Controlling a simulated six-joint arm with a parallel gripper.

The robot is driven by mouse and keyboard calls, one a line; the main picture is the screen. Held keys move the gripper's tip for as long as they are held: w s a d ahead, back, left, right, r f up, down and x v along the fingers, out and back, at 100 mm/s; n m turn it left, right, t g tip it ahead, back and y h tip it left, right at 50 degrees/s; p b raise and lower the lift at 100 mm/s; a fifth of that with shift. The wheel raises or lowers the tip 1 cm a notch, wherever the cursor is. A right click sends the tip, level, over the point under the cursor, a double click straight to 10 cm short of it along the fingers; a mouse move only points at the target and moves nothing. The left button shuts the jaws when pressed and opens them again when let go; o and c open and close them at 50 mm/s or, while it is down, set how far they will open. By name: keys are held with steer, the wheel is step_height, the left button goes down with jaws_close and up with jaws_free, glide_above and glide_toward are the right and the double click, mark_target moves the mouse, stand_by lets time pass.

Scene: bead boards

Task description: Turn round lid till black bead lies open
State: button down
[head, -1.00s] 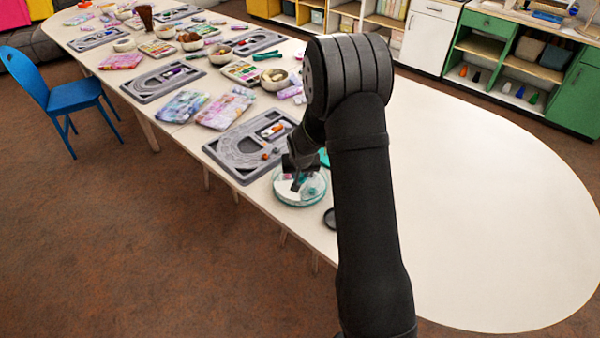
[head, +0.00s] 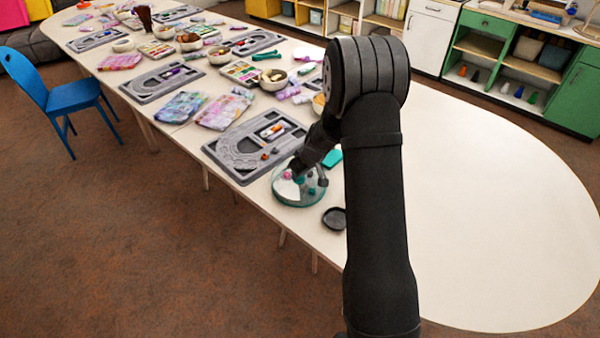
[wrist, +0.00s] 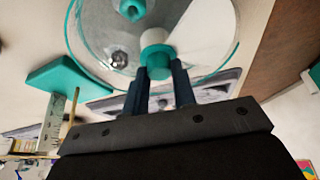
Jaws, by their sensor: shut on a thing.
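The round box (head: 277,197) with its lid sits at the table's front edge, below the grey bead board. In the wrist view the clear rim of the box (wrist: 75,45) and a pale wedge (wrist: 203,30) show. My gripper (wrist: 161,70) is shut on the teal knob (wrist: 156,42) at the middle of the lid; in the head view my gripper (head: 299,171) comes in from above, tilted. A pink bead (head: 287,174), teal bead (head: 311,190) and dark bead (head: 322,181) show around it. I cannot tell whether the dark bead is the black one or lies uncovered.
A small black dish (head: 334,218) stands just right of the box. A flat teal thing (head: 332,157) lies behind it, and also shows in the wrist view (wrist: 70,76). The grey bead board (head: 235,168) lies up and left. The right side of the table is clear.

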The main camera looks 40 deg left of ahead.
steer(key=n+g, duration=0.1)
steer(key=n, duration=0.1)
steer(key=n+g, duration=0.1)
steer(key=n, duration=0.4)
steer(key=shift+w+g+h, duration=0.25)
steer(key=shift+g+h, duration=0.05)
steer(key=shift+g, duration=0.1)
steer(key=n+h, duration=0.1)
steer(key=n, duration=0.2)
steer(key=n+g+h, duration=0.1)
steer(key=n, duration=0.2)
steer(key=shift+w+a+n+g, duration=0.1)
steer(key=shift+a+n+g, duration=0.1)
steer(key=shift+n+g, duration=0.15)
steer(key=n+h, duration=0.1)
steer(key=n, duration=0.2)
steer(key=n+h, duration=0.1)
steer(key=n, duration=0.2)
steer(key=shift+a+g, duration=0.15)
steer(key=shift+g, duration=0.1)
steer(key=n+h, duration=0.1)
steer(key=n, duration=0.2)
steer(key=n+h, duration=0.1)
steer(key=n, duration=0.3)
steer(key=shift+a+h, duration=0.1)
steer(key=shift+h, duration=0.3)
steer(key=shift+t, duration=0.4)
steer(key=c, duration=1.2)
jaws_free()
steer(key=shift+o, duration=0.2)
